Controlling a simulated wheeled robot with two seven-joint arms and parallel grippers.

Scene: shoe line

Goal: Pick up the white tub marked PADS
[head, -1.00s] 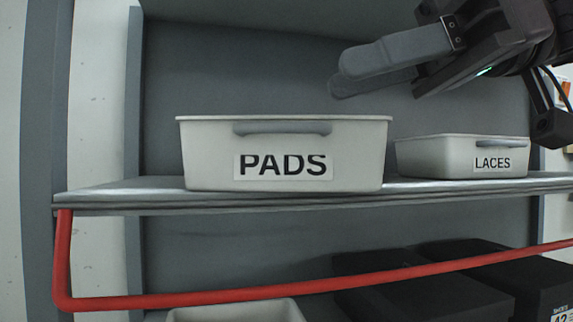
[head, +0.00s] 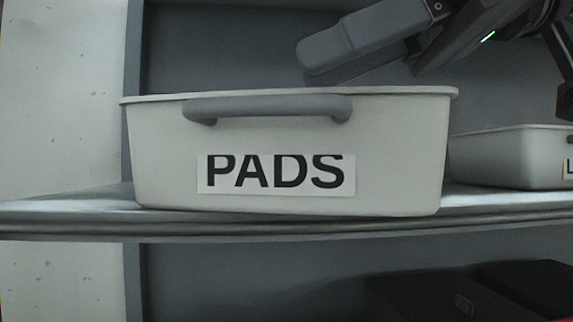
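The white tub marked PADS (head: 290,140) stands upright on the grey shelf in the middle of the head view. A grey handle (head: 268,106) runs across its front near the rim, above the label. My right gripper (head: 305,62) comes in from the upper right and hangs above the tub's rim, apart from the handle. Its fingers overlap in this view, so the gap between them cannot be judged. Nothing shows held in it. My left gripper is not in view. The inside of the tub is hidden.
A second white tub (head: 510,157), its label cut off, stands on the same shelf (head: 60,208) at the right. Dark boxes (head: 520,285) sit on the level below. The shelf left of the PADS tub is clear. A grey upright stands behind at the left.

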